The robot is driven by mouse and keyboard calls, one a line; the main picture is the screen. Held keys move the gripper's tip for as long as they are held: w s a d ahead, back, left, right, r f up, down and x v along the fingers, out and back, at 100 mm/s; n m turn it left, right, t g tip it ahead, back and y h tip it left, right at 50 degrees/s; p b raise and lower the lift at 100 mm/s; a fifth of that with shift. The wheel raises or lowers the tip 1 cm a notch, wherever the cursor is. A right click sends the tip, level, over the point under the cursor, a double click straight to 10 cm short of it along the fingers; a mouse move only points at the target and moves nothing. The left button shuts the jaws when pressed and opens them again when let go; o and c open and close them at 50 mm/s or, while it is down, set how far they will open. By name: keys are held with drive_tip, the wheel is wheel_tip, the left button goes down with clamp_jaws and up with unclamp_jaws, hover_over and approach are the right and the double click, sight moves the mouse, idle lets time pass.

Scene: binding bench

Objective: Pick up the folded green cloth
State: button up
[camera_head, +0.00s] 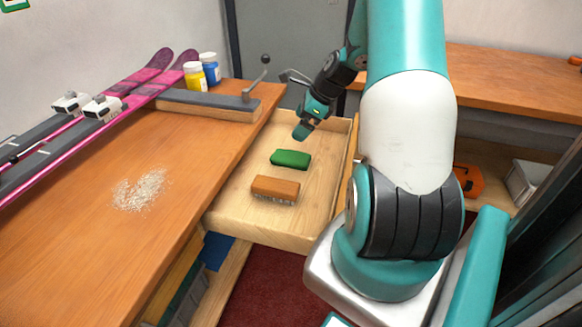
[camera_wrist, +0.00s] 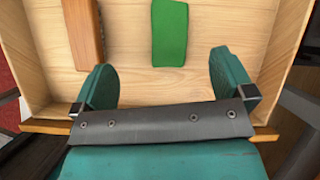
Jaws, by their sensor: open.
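The folded green cloth (camera_head: 291,158) lies flat in the open wooden drawer (camera_head: 230,212), behind a brown brush. My gripper (camera_head: 303,132) is above the drawer, close to the cloth in the head view. Nothing is held.
The brown brush (camera_head: 275,189) lies in the drawer beside the cloth; it also shows in the wrist view (camera_wrist: 84,32). Drawer walls surround both. Skis (camera_head: 95,112), a pile of shavings (camera_head: 140,190), and yellow (camera_head: 195,76) and blue (camera_head: 210,68) jars are on the bench.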

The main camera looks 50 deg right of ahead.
wheel_tip(320, 180, down, 3)
drive_tip(key=s+d+m, duration=0.1)
drive_tip(key=d+m, duration=0.1)
drive_tip(key=d, duration=0.1)
hover_over(292, 156)
drive_tip(key=s+d, duration=0.2)
wheel_tip(292, 156, down, 5)
drive_tip(key=shift+a+r+b, duration=0.15)
drive_tip(key=shift+r+b, duration=0.05)
drive_tip(key=shift+b, duration=0.15)
drive_tip(key=shift+s+x, duration=0.15)
drive_tip(key=shift+x, duration=1.25)
drive_tip(key=shift+s+x, duration=0.2)
drive_tip(key=shift+x, duration=1.25)
drive_tip(key=shift+a+f, duration=0.2)
drive_tip(key=c, duration=1)
